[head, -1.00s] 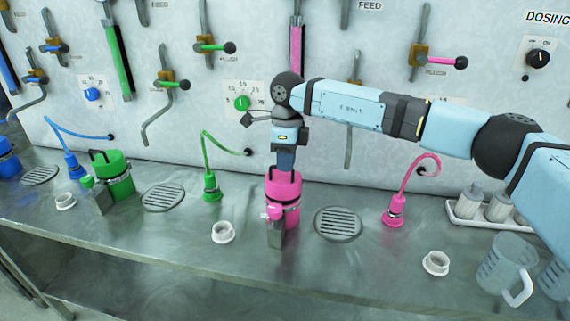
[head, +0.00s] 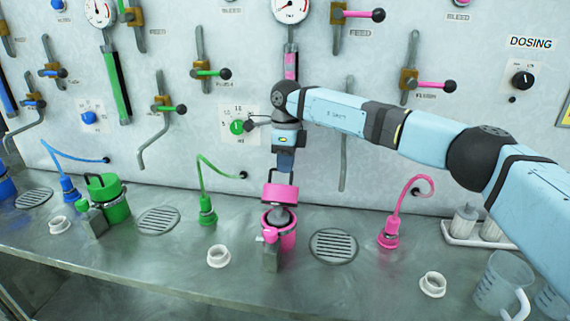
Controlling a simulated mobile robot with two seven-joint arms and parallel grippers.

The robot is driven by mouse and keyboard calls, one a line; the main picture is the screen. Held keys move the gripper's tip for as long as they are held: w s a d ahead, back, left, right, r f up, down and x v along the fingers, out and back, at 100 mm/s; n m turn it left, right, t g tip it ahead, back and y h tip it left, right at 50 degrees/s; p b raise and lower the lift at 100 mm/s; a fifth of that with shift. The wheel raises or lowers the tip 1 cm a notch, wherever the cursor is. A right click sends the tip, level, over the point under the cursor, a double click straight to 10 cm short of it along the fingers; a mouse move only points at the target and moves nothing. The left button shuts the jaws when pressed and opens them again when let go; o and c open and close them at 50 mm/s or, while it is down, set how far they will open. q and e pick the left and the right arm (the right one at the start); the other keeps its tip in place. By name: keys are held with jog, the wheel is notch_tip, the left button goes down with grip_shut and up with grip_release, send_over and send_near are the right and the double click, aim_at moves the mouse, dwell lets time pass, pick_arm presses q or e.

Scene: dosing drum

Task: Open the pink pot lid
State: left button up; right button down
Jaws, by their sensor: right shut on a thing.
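The pink pot (head: 287,240) stands on the steel counter, with a grey block and a pink knob at its front. Its pink lid (head: 281,193) is tilted up at the back, and the pot's grey inside shows below it. My right gripper (head: 284,172) comes down from above and is shut at the lid's top, where the handle is hidden by the fingers. My left gripper is not in view.
A pink hose fitting (head: 389,233) and a round drain grate (head: 333,246) are right of the pot. A white ring (head: 219,256) and a green hose fitting (head: 207,212) are left. The green pot (head: 107,198) stands further left. Measuring jugs (head: 502,284) stand at the right.

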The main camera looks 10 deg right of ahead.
jog(key=shift+f, duration=0.4)
jog(key=c, duration=1.5)
grip_release()
jog(key=shift+o, duration=1.4)
jog(key=shift+w+f, duration=0.1)
jog(key=shift+w, duration=0.15)
jog(key=shift+r, duration=0.25)
notch_tip(320, 180, up, 14)
jog(key=w, duration=0.1)
jog(key=shift+w+d+f, duration=0.2)
jog(key=shift+d+f, duration=0.05)
jog(key=shift+d, duration=0.05)
